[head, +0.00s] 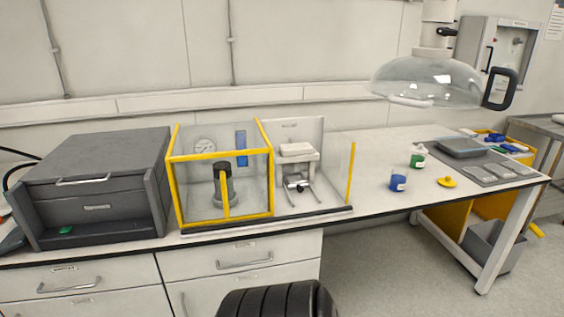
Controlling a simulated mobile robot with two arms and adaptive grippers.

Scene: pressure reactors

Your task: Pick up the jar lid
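A small yellow piece with a raised knob (447,182), which looks like the jar lid, lies on the right part of the white bench. A small clear jar with blue contents and a white label (398,181) stands to its left, apart from it. A second jar with green contents (418,158) stands farther back; whether it has a lid is too small to tell. Neither of my grippers is in view.
A grey tray (466,148) and flat grey plates (495,173) lie right of the lid. A yellow-framed clear enclosure (222,172), a white press-like device (298,165) and a grey box unit (95,185) stand left. A clear dome lamp (425,82) hangs above. Bench around the lid is clear.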

